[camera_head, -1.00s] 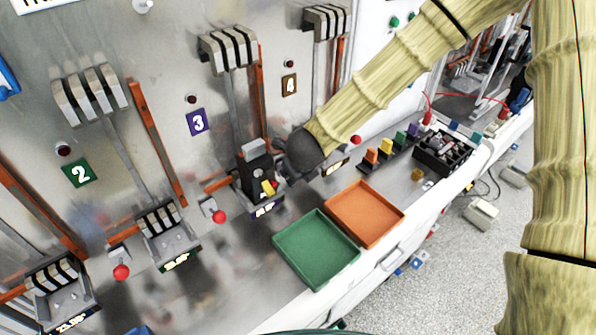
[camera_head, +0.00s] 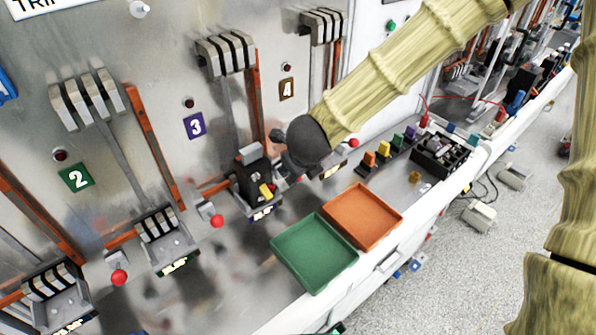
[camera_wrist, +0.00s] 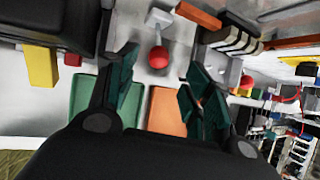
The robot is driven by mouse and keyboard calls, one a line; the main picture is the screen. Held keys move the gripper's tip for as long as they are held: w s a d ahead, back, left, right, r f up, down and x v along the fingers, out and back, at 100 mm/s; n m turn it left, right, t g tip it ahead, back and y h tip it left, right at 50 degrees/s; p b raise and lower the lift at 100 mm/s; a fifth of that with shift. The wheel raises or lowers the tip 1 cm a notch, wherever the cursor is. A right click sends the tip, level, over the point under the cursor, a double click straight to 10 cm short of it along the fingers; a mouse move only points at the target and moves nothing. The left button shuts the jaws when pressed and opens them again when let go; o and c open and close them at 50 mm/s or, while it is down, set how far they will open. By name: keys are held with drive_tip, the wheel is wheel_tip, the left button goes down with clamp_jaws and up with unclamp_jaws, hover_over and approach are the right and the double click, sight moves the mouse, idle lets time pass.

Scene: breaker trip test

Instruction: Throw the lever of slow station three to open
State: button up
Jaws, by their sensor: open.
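Station three's purple number plate (camera_head: 195,125) is on the metal panel in the head view, with a black unit (camera_head: 252,182) with a yellow handle (camera_head: 265,191) below it to the right. In the wrist view the black unit (camera_wrist: 45,25) is at upper left. A lever with a red ball knob (camera_wrist: 159,57) stands to its right, on a pale stem. My gripper (camera_wrist: 160,82) is open and empty, its dark green fingers on either side of the knob in the picture. The knob lies beyond them; contact cannot be seen. In the head view my wrist mostly hides this lever.
Other red-knobbed levers stand left (camera_head: 217,221) and right (camera_head: 353,142). A green tray (camera_head: 314,252) and an orange tray (camera_head: 362,214) lie on the bench in front. Coloured plugs (camera_head: 385,149) and a black box (camera_head: 445,152) are further right.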

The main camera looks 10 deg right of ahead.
drive_tip(key=shift+v, duration=1.9)
